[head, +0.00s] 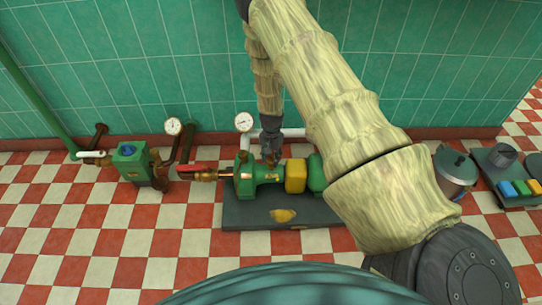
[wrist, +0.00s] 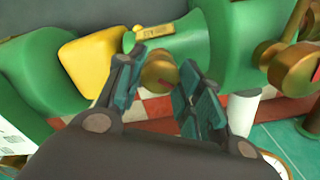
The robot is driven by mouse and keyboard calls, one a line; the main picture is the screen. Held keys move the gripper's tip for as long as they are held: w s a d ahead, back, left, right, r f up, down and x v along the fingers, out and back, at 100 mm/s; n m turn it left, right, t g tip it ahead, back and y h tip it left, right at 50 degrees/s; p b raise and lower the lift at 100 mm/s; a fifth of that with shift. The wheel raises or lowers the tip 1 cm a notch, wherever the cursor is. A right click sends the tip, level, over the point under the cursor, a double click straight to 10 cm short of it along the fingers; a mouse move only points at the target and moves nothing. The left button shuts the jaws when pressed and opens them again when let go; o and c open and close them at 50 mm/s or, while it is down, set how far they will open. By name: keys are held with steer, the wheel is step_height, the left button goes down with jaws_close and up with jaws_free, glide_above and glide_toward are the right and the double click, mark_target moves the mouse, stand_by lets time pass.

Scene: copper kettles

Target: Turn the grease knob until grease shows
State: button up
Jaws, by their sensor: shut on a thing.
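The grease knob is a round brass knob (wrist: 160,70) on the green pump (wrist: 214,35), with a small red mark on its face. My gripper (wrist: 157,78) has one finger on each side of the knob and is shut on it. In the head view my gripper (head: 271,150) is at the top of the green pump (head: 245,178), and the knob cannot be made out there. A brass label plate (wrist: 155,31) sits beside the knob. I cannot make out any grease at the knob; the fingers hide part of it.
A yellow guard (head: 295,175) stands right of the pump on a dark base plate (head: 245,215) with a yellow patch (head: 283,215). Pressure gauges (head: 243,122), a red-handled valve (head: 197,168) and a green box (head: 131,160) are nearby. A grey pot (head: 456,168) stands right. Front-left floor is clear.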

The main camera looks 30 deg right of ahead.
mark_target(271, 158)
steer(key=shift+w, duration=0.1)
steer(key=o, duration=1)
steer(key=shift+o, duration=0.2)
step_height(271, 158, up, 12)
stand_by(0.4)
